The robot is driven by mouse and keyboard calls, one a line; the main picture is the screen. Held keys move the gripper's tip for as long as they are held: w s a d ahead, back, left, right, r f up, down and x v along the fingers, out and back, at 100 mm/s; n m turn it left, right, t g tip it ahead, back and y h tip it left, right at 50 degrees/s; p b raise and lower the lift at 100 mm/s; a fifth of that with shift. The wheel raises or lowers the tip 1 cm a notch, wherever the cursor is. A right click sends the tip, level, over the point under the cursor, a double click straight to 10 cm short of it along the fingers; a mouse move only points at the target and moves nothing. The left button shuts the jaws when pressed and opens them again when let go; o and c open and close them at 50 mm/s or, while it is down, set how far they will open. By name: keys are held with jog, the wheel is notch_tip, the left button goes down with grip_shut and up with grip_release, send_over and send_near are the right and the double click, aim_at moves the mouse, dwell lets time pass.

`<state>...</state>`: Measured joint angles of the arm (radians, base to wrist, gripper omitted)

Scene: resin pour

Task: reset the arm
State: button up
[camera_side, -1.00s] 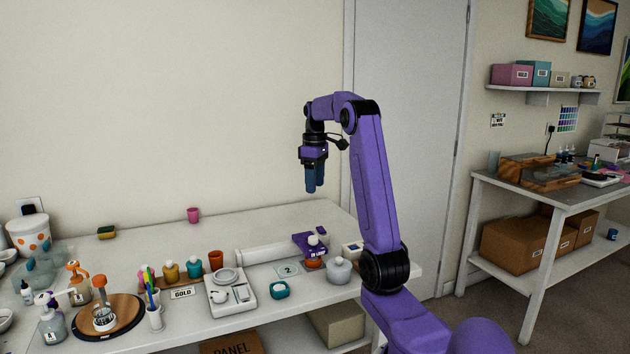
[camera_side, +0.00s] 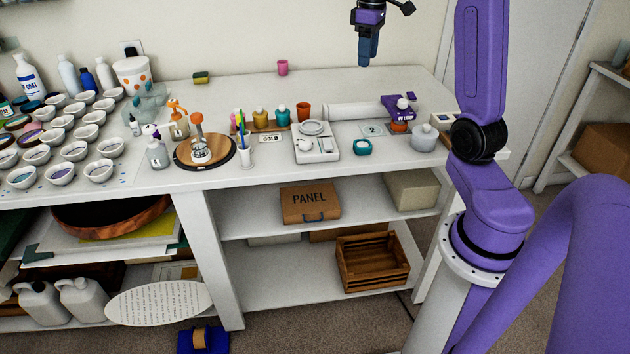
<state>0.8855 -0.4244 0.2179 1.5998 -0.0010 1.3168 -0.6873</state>
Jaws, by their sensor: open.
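My gripper (camera_side: 366,55) hangs from my purple arm at the top of the view, fingers pointing down. It is above the back right part of the white table (camera_side: 350,85), clear of everything on it. Its blue fingers overlap from this side, and nothing shows between or below them. My arm stands at the table's right end, its upper part cut off by the top edge of the picture.
Below my gripper lie a white roll (camera_side: 355,111), a purple UV lamp (camera_side: 398,107) and a grey-white jar (camera_side: 424,137). A scale (camera_side: 315,141), coloured pots and a round wooden board (camera_side: 228,146) stand further left. Many white cups fill the far left. The table's back strip is mostly bare.

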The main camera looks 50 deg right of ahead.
jog(key=s+a+f+n, duration=0.2)
jog(key=s+a+n, duration=0.1)
jog(key=a, duration=0.9)
jog(key=s+a+f+n, duration=0.2)
jog(key=s+a, duration=0.1)
jog(key=a, duration=0.9)
jog(key=s+a+f+n, duration=0.2)
jog(key=s+a, duration=0.1)
jog(key=s, duration=0.6)
jog(key=s+a+f+n, duration=0.3)
jog(key=s+a, duration=0.1)
jog(key=s, duration=0.5)
jog(key=shift+a, duration=0.3)
